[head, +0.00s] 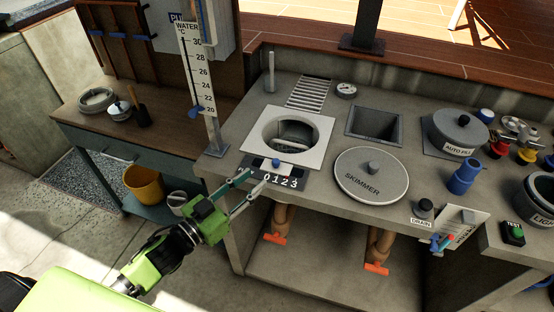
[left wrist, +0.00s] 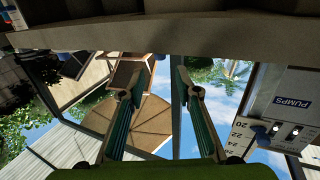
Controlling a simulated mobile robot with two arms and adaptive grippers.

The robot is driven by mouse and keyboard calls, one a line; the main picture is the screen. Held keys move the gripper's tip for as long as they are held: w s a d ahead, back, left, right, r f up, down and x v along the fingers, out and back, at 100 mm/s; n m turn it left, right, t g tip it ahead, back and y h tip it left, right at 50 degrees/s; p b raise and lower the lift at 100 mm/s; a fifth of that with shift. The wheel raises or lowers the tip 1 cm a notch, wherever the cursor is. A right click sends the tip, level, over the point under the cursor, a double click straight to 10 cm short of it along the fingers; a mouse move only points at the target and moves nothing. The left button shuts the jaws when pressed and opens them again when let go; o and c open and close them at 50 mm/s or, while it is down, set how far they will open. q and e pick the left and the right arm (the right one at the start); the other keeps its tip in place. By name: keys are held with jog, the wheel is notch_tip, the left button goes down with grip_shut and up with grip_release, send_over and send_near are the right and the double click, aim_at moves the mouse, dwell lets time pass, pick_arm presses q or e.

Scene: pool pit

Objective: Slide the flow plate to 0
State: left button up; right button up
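The dark number strip (head: 281,181), marked 0 to 3, lies at the counter's front edge, before the white-framed round skimmer opening (head: 290,137). A blue knob (head: 276,162) stands just behind the digits, toward the 0 and 1 end; I cannot tell its exact mark. I take it as the flow plate's handle; the plate's outline is not clear. My left gripper (head: 256,179) is open and empty, with fingertips at the strip's left end, by the 0, apart from the knob. In the left wrist view its fingers (left wrist: 155,90) are spread with nothing between them. My right gripper is out of view.
The grey SKIMMER lid (head: 371,175) lies right of the strip. A thermometer post (head: 206,90) stands at the counter's left. Orange-handled valves (head: 275,238) are below.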

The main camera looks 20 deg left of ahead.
aim_at(273, 164)
pick_arm(q)
jog(key=p+x, duration=0.1)
jog(key=x, duration=0.9)
grip_shut()
